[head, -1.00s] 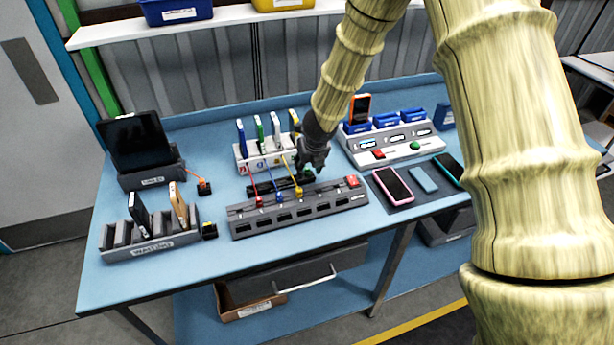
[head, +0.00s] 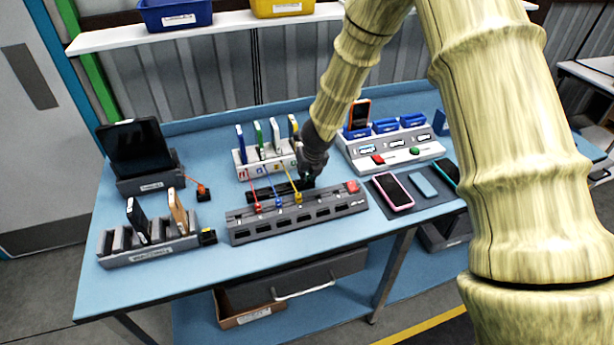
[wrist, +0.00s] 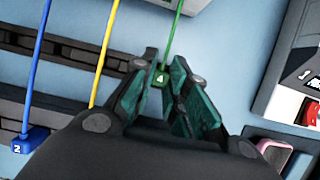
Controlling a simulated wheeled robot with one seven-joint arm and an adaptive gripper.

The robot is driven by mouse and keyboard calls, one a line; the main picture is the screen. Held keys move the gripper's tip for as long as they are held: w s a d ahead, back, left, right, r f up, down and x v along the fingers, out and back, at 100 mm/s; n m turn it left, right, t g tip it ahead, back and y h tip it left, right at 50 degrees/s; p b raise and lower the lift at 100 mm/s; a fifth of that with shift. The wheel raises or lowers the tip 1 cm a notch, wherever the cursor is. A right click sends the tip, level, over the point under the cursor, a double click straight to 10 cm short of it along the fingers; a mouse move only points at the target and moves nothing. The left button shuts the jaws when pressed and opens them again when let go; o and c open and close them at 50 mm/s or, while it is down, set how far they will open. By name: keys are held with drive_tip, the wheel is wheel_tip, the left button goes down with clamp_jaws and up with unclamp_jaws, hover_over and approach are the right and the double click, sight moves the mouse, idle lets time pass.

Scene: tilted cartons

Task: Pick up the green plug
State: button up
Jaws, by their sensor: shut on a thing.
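In the head view my gripper (head: 306,178) is just behind the grey socket strip (head: 330,210), near the dark rail (head: 268,193). The green plug is hidden by my gripper in that view.
The blue plug (wrist: 30,140) and the yellow plug (head: 298,197) sit at the strip with a red one (head: 258,206). Their cables rise close to my gripper.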

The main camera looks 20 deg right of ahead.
drive_tip(key=shift+r+p, duration=1.25)
drive_tip(key=shift+r, duration=0.6)
drive_tip(key=shift+s+f+b, duration=0.2)
drive_tip(key=shift+s+b, duration=0.1)
drive_tip(key=shift+b, duration=0.2)
drive_tip(key=shift+s+a+b, duration=0.2)
drive_tip(key=shift+s+b, duration=0.6)
drive_tip(key=shift+b, duration=0.05)
drive_tip(key=s+a+r+b, duration=0.1)
drive_tip(key=s+a+b, duration=0.1)
drive_tip(key=s+b, duration=0.6)
drive_tip(key=s, duration=0.5)
drive_tip(key=shift+s+a+r, duration=0.3)
drive_tip(key=shift+r, duration=0.05)
drive_tip(key=shift+r+p, duration=0.6)
drive_tip(key=shift+r, duration=0.15)
wheel_tip(320, 180, up, 3)
drive_tip(key=p, duration=0.3)
drive_tip(key=shift+f, duration=0.1)
